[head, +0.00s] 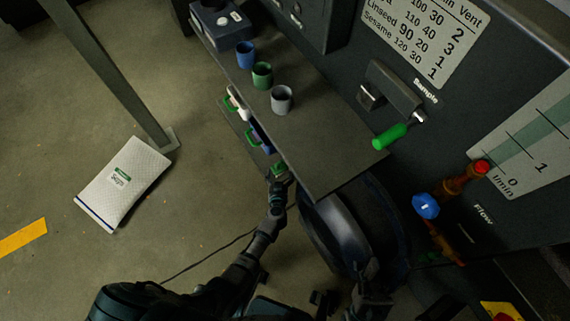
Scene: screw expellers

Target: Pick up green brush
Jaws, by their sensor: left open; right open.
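A small green piece (279,169), possibly the green brush, shows just below the edge of the dark shelf. My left gripper (279,183) is open right beside it, its fingers partly hiding it; I cannot tell whether they touch. I cannot tell for sure which of these is a brush. My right gripper (371,270) is open and dark, low in the view in front of the machine, apart from the green pieces.
A blue cup (246,54), a green cup (262,75) and a grey cup (281,99) stand on the shelf (315,140). A green-handled sampling lever (389,136) and valves with a blue knob (426,205) project from the machine. A white bag (123,186) lies on the floor.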

